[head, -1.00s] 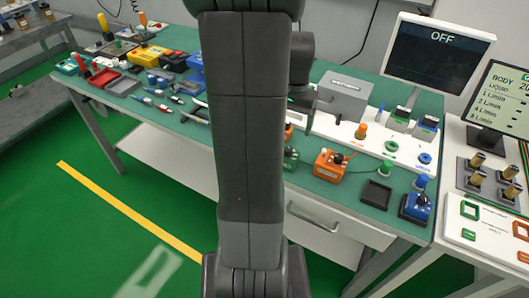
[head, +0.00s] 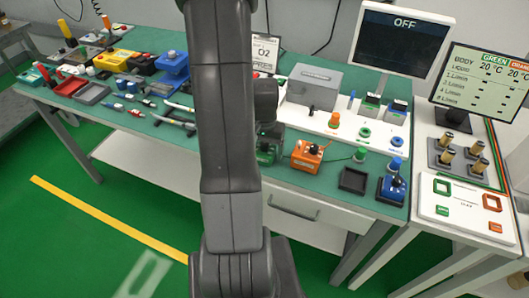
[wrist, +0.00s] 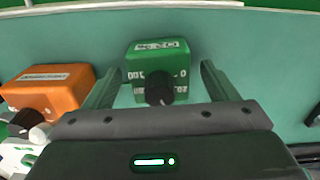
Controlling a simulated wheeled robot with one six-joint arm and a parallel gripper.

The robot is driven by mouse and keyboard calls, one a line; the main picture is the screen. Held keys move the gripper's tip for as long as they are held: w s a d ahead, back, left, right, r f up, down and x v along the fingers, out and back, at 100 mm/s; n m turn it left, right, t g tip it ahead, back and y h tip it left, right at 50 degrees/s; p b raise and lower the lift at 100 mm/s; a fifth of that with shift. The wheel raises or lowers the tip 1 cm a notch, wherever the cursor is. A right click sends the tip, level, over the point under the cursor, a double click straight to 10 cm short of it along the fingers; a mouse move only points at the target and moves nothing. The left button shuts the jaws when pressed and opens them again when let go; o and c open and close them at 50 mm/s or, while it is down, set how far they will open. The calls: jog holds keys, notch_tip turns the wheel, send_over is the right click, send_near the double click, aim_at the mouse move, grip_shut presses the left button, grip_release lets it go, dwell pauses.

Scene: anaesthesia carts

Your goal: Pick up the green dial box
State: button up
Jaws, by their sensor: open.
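The green dial box (wrist: 158,62) has a black dial (wrist: 159,88) on its near side and white lettering. In the wrist view it stands on the green tabletop between the two fingers of my gripper (wrist: 162,70). The fingers are open, one on each side of the box, with a visible gap on both sides. In the head view the green dial box (head: 267,153) is partly hidden behind my arm and gripper.
An orange dial box (head: 306,155) stands just right of the green one; in the wrist view it is at left (wrist: 48,88). A black tray (head: 353,180) and blue dial box (head: 392,188) are farther right. A grey unit (head: 313,85) stands behind.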

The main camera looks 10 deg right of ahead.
jog(key=shift+f, duration=0.35)
jog(key=c, duration=1.5)
jog(key=shift+o, duration=0.2)
